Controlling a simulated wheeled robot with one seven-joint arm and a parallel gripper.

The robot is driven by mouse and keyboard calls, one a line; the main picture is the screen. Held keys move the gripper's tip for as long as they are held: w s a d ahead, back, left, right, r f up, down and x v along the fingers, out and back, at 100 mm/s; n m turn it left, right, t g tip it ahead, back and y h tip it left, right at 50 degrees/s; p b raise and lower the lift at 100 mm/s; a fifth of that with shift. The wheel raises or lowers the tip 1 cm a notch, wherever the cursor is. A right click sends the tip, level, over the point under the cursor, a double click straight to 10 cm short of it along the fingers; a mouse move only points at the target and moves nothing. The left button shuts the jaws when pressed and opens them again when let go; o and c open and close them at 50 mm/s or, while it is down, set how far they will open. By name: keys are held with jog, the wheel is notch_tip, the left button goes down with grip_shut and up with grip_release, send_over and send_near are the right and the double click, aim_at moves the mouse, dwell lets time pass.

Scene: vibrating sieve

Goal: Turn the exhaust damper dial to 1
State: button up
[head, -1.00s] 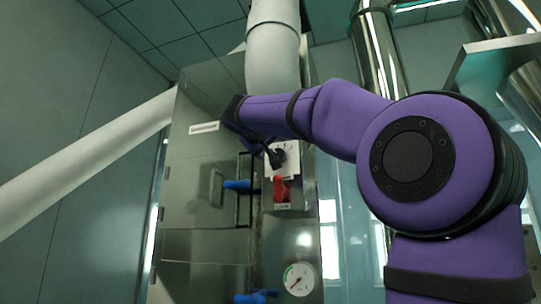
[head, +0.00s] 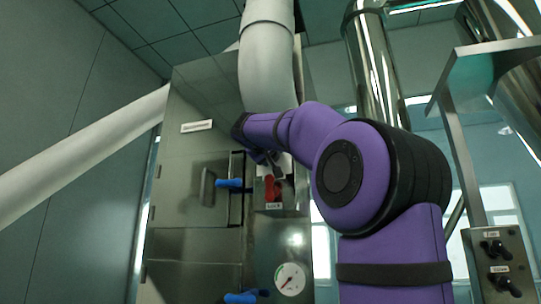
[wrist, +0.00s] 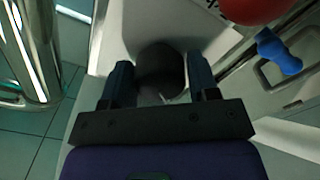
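The dial is a dark round knob (wrist: 160,68) on a pale plate (wrist: 125,25) in the wrist view. My gripper (wrist: 161,76) is open, with one finger on each side of the knob. The knob nearly fills the gap, and I cannot tell whether the fingers touch it. In the head view my gripper (head: 266,157) is in front of the white dial plate (head: 287,166) and hides the knob. The scale marks are mostly covered, so the setting cannot be read.
A red switch (head: 272,188) sits just below the dial plate. Blue handles (head: 234,184) (head: 245,297) are on the steel cabinet (head: 190,220), with a gauge (head: 290,279) lower down. A switch box (head: 499,265) stands at the right.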

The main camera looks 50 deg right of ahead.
jog(key=c, duration=0.5)
jog(key=shift+m, duration=2.8)
jog(key=o, duration=0.9)
jog(key=shift+o, duration=0.2)
